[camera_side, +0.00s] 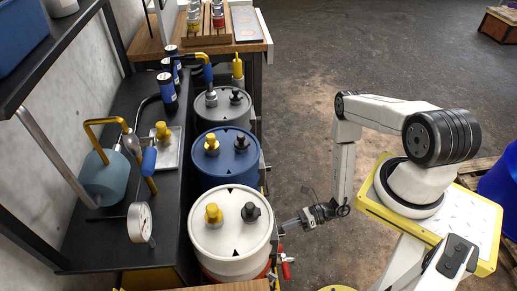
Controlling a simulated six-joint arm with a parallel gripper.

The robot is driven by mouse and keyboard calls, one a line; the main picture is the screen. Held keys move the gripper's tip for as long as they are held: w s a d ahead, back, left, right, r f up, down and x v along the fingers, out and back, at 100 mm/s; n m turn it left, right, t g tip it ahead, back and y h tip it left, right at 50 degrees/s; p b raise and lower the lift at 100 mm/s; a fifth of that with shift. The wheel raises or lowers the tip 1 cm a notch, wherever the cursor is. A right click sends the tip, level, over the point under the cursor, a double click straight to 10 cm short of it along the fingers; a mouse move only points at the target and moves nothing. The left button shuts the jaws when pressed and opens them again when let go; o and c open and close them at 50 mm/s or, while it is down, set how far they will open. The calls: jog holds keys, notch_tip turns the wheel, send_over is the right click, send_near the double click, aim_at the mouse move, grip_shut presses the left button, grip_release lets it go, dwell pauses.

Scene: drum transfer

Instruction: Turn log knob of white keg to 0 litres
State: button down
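The white keg (228,238) stands upright at the lower middle, with a yellow bung (213,213) and a black fitting (251,212) on its lid. A black triangle mark is on the lid near its front. My gripper (285,224) points left at the right side of the white keg, close to its rim. Its fingers are small and partly hidden, so I cannot tell whether they are open or touch anything. I cannot make out a log knob; the keg's right side is mostly out of sight.
A red-handled valve (285,268) sticks out low right of the white keg. A blue keg (224,154) and a grey keg (222,104) stand behind it. A dark shelf (112,247) with a gauge (140,222) is on the left. Open floor lies behind my arm.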

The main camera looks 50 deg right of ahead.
jog(key=shift+r, duration=0.4)
dwell(0.3)
jog(key=shift+d, duration=0.1)
jog(key=shift+s+d, duration=2.05)
jog(key=shift+s, duration=0.05)
jog(key=shift+w+d+f, duration=0.25)
jog(key=shift+d+f, duration=0.15)
jog(key=shift+d, duration=0.2)
jog(key=shift+w+d+f, duration=0.2)
jog(key=shift+d+f, duration=0.2)
jog(key=shift+d, duration=0.15)
jog(key=shift+w+a, duration=0.1)
jog(key=r+x, duration=0.1)
jog(key=x, duration=0.5)
jog(key=shift+w, duration=0.55)
jog(key=shift+a+r, duration=0.1)
jog(key=shift+r, duration=0.05)
